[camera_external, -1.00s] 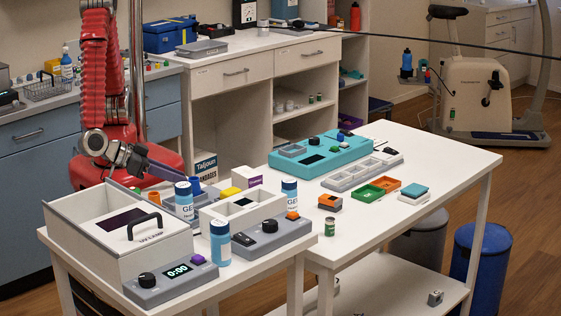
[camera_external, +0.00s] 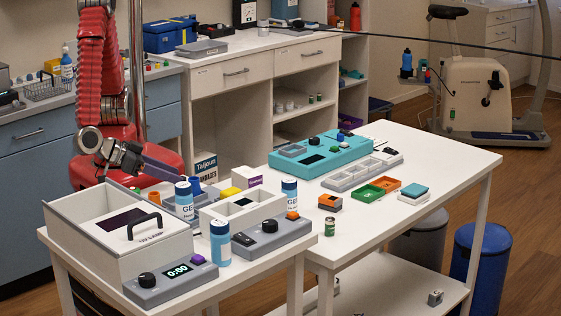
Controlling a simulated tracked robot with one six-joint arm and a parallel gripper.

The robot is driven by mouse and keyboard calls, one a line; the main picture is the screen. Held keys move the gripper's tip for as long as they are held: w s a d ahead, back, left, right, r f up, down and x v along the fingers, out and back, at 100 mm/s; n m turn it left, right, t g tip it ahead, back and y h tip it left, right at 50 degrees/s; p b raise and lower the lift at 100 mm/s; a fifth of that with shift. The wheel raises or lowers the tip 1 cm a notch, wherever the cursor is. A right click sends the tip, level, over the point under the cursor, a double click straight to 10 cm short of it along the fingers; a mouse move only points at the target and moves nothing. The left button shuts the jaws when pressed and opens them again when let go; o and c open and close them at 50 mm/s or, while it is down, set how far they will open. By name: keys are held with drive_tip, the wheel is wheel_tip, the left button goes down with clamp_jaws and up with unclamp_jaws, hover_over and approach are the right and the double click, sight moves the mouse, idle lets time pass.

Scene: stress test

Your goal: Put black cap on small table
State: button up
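I cannot single out a black cap for sure. Round black pieces that look like knobs show on the front grey device (camera_external: 172,285) and on the second grey device (camera_external: 272,238). Two white tables stand close together, a nearer one (camera_external: 262,262) at the left and a longer one (camera_external: 440,160) at the right; I cannot tell which is the small table. My gripper (camera_external: 124,158) is at the left, above the back of the nearer table and behind the open white box. Its fingers are small and dark, so whether they are open or hold something cannot be made out.
The white box (camera_external: 90,240) with a black handle, blue-labelled bottles (camera_external: 220,244) and a white tray (camera_external: 238,212) crowd the nearer table. A teal device (camera_external: 318,162) and coloured trays (camera_external: 375,189) are on the longer table. Its right end is clear.

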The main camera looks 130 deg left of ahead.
drive_tip(key=v, duration=1)
drive_tip(key=shift+d, duration=0.2)
drive_tip(key=shift+s, duration=0.1)
drive_tip(key=w+d+r+t+h, duration=0.1)
drive_tip(key=w+r+t+h, duration=0.25)
drive_tip(key=w, duration=0.55)
drive_tip(key=w+d+r+m+t+h, duration=0.4)
drive_tip(key=w+r+m+h, duration=0.25)
drive_tip(key=r+h, duration=0.45)
drive_tip(key=s+a+f+m+g+y, duration=0.1)
drive_tip(key=s+a+m+g+y, duration=0.1)
drive_tip(key=s+a, duration=0.7)
drive_tip(key=s+a+f+m+g+y, duration=0.1)
drive_tip(key=s+a+m+g, duration=0.3)
drive_tip(key=s+a, duration=0.6)
drive_tip(key=shift+s+f+g+y, duration=0.35)
drive_tip(key=shift+s+g, duration=0.4)
drive_tip(key=shift+g, duration=0.1)
